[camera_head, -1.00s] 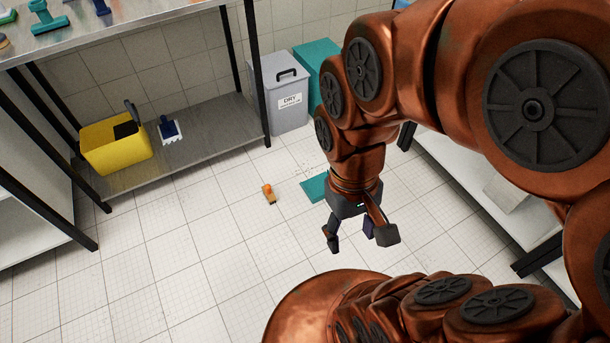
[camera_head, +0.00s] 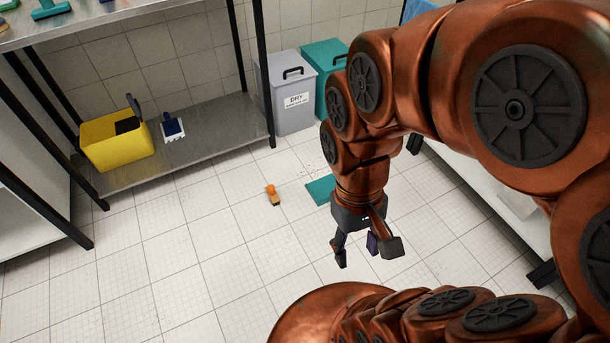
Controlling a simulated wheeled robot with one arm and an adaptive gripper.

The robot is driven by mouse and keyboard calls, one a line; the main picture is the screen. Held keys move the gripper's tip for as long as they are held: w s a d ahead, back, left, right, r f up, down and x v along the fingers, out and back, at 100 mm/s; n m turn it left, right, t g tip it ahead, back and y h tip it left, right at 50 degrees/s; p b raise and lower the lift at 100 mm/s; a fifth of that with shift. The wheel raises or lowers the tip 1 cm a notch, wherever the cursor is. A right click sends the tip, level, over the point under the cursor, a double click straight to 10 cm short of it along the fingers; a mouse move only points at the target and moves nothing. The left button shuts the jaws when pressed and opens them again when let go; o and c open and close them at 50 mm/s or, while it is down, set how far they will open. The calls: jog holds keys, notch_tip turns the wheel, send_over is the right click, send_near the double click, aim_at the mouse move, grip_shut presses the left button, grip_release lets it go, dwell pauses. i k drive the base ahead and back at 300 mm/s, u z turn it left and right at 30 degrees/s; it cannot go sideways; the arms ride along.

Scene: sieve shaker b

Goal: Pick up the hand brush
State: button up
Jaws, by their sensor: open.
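I cannot tell for sure which thing is the hand brush. A small orange and tan object (camera_head: 273,196), possibly a brush, lies on the tiled floor left of my gripper. A flat teal piece (camera_head: 319,190), perhaps a dustpan, lies on the floor, partly hidden behind my arm. A blue and white brush-like tool (camera_head: 172,128) is on the lower metal shelf. My gripper (camera_head: 366,255) points down over the floor, open and empty, in front of and to the right of the orange and tan object, apart from it.
A yellow bucket (camera_head: 117,151) stands on the metal shelf (camera_head: 215,123). A grey bin (camera_head: 286,100) labelled DRY and a teal bin (camera_head: 323,68) stand at the wall. Teal tools (camera_head: 45,10) are on the upper shelf.

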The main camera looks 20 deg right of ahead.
aim_at(272, 193)
jog(key=z, duration=0.5)
jog(key=i, duration=0.9)
jog(key=u, duration=1.95)
